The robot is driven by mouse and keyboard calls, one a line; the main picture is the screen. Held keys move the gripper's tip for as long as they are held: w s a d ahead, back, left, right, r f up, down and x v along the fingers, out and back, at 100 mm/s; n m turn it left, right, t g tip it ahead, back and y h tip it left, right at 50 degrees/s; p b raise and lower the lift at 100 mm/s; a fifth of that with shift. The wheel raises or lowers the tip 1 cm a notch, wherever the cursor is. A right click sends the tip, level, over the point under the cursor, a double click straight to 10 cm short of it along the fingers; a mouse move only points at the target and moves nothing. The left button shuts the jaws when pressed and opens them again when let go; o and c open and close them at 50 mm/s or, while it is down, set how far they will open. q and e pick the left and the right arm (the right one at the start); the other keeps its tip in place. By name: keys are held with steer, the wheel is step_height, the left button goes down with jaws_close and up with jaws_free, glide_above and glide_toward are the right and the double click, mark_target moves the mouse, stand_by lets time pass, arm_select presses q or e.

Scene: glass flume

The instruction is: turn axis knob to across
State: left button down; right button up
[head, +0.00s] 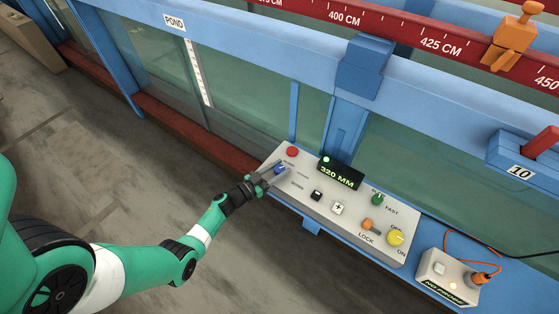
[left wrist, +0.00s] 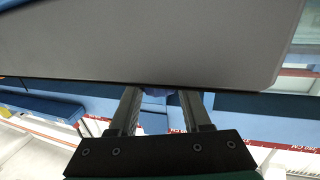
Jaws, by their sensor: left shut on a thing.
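The axis knob (head: 279,169) is a small blue knob at the left end of the pale control panel (head: 330,238), with small labels around it that are too small to read surely. My left gripper (head: 273,174) reaches it from the left and is shut on it. In the left wrist view, my left gripper's two fingers (left wrist: 160,98) point at the panel's underside-looking grey face (left wrist: 150,40), and a bit of the blue knob (left wrist: 157,92) shows between the tips. The knob's pointer direction is hidden. My right gripper is not in view.
Near the knob are a red button (head: 292,152) and a display (head: 340,174) reading 320 MM. Further right are a green knob (head: 377,199), an orange lock lever (head: 370,225), a yellow knob (head: 396,237) and a NO PROBE box (head: 448,277). The glass flume stands behind.

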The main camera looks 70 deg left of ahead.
arm_select(q)
steer(key=shift+a+m+h, duration=0.15)
steer(key=shift+m+h, duration=0.45)
steer(key=shift+h, duration=0.3)
steer(key=shift+m+t+h+b, duration=0.3)
steer(key=shift+m+h, duration=0.3)
steer(key=shift+h, duration=0.7)
steer(key=shift+c, duration=1.8)
jaws_free()
